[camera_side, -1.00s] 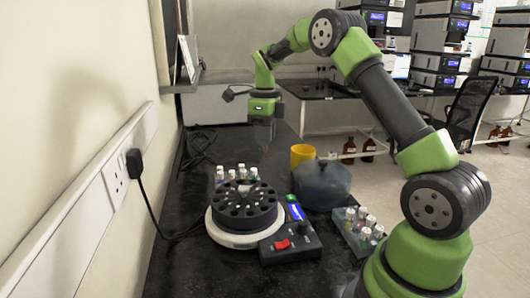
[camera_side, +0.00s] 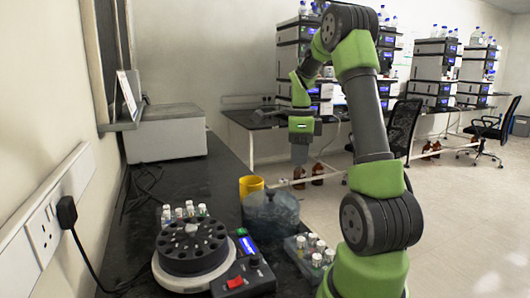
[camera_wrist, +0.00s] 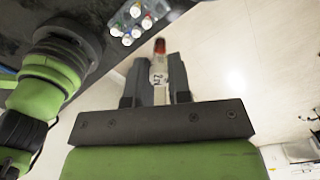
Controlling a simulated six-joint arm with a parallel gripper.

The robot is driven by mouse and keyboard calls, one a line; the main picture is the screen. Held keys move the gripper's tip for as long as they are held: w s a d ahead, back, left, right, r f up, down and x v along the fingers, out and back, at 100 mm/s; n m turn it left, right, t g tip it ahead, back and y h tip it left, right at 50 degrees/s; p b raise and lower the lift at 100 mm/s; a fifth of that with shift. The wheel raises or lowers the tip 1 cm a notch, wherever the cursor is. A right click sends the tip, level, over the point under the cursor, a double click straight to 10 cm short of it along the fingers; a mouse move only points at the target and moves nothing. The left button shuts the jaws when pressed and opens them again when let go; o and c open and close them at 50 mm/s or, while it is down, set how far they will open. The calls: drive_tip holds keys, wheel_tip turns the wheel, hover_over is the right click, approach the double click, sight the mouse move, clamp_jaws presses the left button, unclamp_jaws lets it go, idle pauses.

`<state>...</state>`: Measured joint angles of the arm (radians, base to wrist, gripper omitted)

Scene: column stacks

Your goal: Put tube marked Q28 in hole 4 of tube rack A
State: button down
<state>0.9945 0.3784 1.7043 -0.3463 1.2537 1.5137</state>
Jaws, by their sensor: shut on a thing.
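My gripper (camera_side: 299,155) hangs in the air right of the yellow cup, seemingly past the bench edge. In the wrist view my gripper (camera_wrist: 158,72) is shut on a tube (camera_wrist: 159,72) with an orange-red end and a white label. Its dark marking is only partly readable, so I cannot confirm Q28. One rack (camera_side: 296,262) with several capped tubes stands at the bench's right edge; it also shows at the top of the wrist view (camera_wrist: 116,20). More capped tubes (camera_side: 186,211) stand behind the round device. No rack letter or hole number is readable.
A dark round multi-hole device (camera_side: 192,250) on a white base stands at front left. A control box with a red switch (camera_side: 240,282), a dark translucent vessel (camera_side: 271,213) and a yellow cup (camera_side: 251,186) are beside it. The bench behind the cup is clear.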

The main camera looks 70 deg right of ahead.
drive_tip(key=shift+s+f, duration=0.45)
drive_tip(key=shift+f, duration=2.25)
drive_tip(key=shift+s+f, duration=0.45)
drive_tip(key=shift+f, duration=2.2)
drive_tip(key=shift+s+f, duration=0.45)
drive_tip(key=shift+f, duration=2.25)
drive_tip(key=shift+f, duration=0.65)
drive_tip(key=shift+f, duration=0.9)
drive_tip(key=c, duration=1)
unclamp_jaws()
drive_tip(key=shift+o, duration=1.4)
drive_tip(key=shift+a+f, duration=0.1)
